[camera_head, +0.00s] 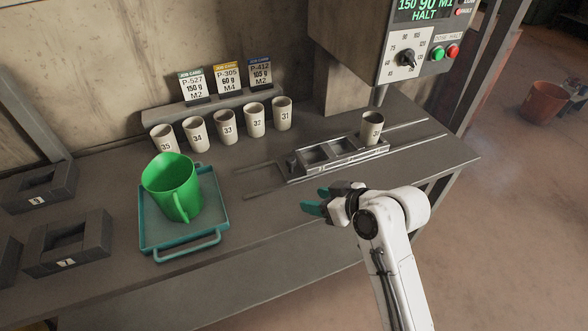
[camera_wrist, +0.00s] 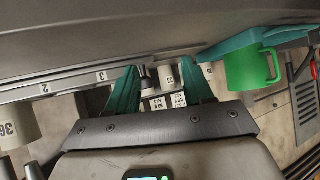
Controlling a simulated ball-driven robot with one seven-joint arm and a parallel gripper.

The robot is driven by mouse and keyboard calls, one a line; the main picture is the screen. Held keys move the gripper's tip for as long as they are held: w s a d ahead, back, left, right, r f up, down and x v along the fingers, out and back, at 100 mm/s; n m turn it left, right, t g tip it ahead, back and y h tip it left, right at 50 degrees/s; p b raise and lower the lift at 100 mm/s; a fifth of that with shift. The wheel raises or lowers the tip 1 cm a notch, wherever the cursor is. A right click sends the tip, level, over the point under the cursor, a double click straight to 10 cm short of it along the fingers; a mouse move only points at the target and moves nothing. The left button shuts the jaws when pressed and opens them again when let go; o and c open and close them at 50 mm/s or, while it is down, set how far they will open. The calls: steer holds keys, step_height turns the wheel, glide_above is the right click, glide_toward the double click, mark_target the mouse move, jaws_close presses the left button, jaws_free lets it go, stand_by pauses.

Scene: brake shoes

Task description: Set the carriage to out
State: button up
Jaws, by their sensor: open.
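The carriage (camera_head: 342,166) is a grey metal block with two open pockets. It sits on a pair of rails (camera_head: 262,192) on the bench, with bare rail showing to its left and right. A dark upright piece (camera_head: 292,164) stands at its left end. A cup (camera_head: 372,120) stands at its right end; its number is hard to read in the head view. A cup marked 36 (camera_wrist: 14,126) shows at the left of the wrist view. My gripper (camera_head: 317,200) is open and empty, in front of the carriage's left part and apart from it. Its teal fingers show in the wrist view (camera_wrist: 163,78).
A green jug (camera_head: 173,187) stands on a teal tray (camera_head: 151,235) to the left. Several numbered cups (camera_head: 228,124) stand in a row behind, below job cards (camera_head: 229,78). A control box (camera_head: 410,45) reading HALT hangs at the upper right. The bench front is clear.

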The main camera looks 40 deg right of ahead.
mark_target(292, 160)
steer(key=w+d+r+t, duration=0.1)
steer(key=w+d+r, duration=0.1)
steer(key=w+d+r+t+b, duration=0.1)
steer(key=w+r, duration=0.1)
steer(key=shift+w+d+t, duration=0.3)
steer(key=shift+d+t, duration=0.1)
steer(key=p+x, duration=0.1)
steer(key=x, duration=0.9)
steer(key=shift+w, duration=0.25)
steer(key=shift+c, duration=0.4)
jaws_close()
steer(key=shift+a, duration=0.15)
